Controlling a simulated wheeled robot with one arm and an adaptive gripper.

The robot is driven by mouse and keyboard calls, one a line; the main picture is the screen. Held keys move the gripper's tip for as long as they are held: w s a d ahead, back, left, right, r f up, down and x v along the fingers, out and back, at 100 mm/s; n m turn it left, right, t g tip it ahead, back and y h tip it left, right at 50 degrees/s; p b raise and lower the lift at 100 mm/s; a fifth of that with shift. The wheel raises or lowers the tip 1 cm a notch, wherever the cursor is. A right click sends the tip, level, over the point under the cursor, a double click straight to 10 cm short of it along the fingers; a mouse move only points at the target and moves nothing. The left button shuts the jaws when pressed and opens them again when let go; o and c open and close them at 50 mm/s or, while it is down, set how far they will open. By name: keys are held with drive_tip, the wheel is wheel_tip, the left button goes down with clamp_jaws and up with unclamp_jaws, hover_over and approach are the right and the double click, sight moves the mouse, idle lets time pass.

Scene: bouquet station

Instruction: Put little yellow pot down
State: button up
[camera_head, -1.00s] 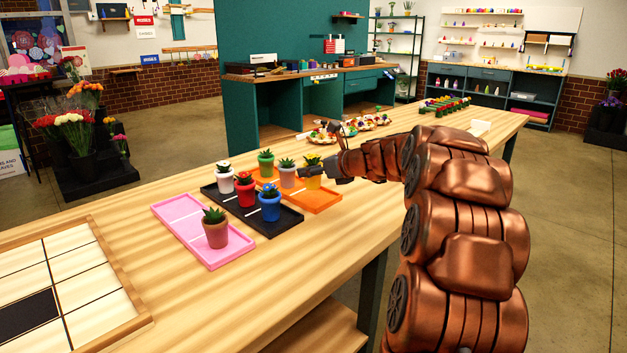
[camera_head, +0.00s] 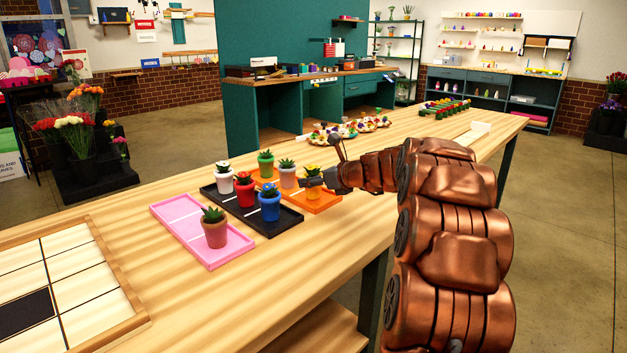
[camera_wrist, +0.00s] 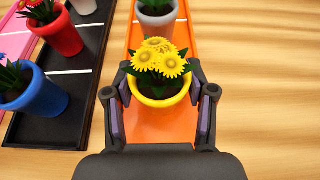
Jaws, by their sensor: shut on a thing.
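The little yellow pot (camera_wrist: 160,105) with yellow flowers is between the fingers of my gripper (camera_wrist: 160,100) in the wrist view. The fingers are shut on its sides. In the head view the yellow pot (camera_head: 311,187) is at the near right part of the orange tray (camera_head: 326,203), partly hidden by my gripper (camera_head: 322,180). The pot looks upright. Whether its base touches the tray cannot be told. The orange tray (camera_wrist: 128,135) lies beneath it in the wrist view.
A grey pot (camera_head: 287,178) and a green pot (camera_head: 265,167) stand on the orange tray. The black tray (camera_head: 284,224) holds white, red and blue pots. The pink tray (camera_head: 180,222) holds a terracotta pot (camera_head: 215,231). Bare table lies right of the orange tray.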

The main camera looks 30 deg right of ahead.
drive_tip(key=shift+f, duration=0.1)
drive_tip(key=o, duration=1.5)
drive_tip(key=shift+c, duration=0.2)
drive_tip(key=shift+s+d+r, duration=0.1)
drive_tip(key=shift+s+r, duration=0.2)
drive_tip(key=shift+r, duration=0.1)
drive_tip(key=p+v, duration=0.1)
drive_tip(key=v, duration=1)
drive_tip(key=shift+p, duration=0.3)
drive_tip(key=shift+s, duration=0.15)
